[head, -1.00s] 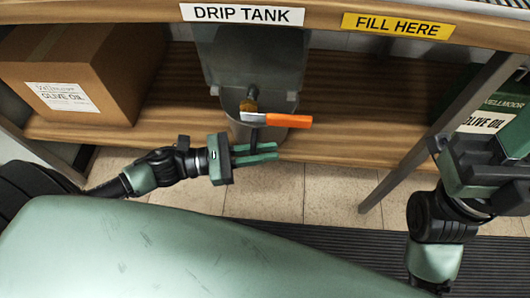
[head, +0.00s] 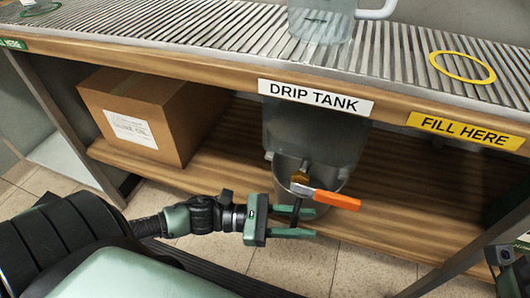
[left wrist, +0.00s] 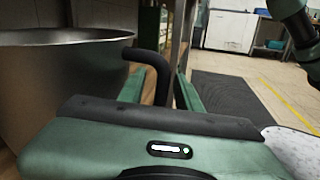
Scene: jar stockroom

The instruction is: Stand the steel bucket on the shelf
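The steel bucket (head: 328,182) stands under the tap of the drip tank (head: 315,135), at the front of the wooden lower shelf. The tank and the tap's orange lever (head: 335,199) cover part of it. In the left wrist view the bucket (left wrist: 50,85) fills the left side, and its dark handle (left wrist: 150,65) sticks out toward my gripper. My left gripper (head: 293,223) is open, its green fingers on either side of the handle, with a gap visible on one side. My right gripper's fingers are outside the views; only a bit of that arm shows at the right edge.
A cardboard box (head: 155,115) stands on the lower shelf at left. Above is a ribbed metal counter (head: 220,32) with a clear jug (head: 322,22) and a yellow ring (head: 462,66). Table legs flank the shelf. A dark floor mat (left wrist: 240,105) lies in front.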

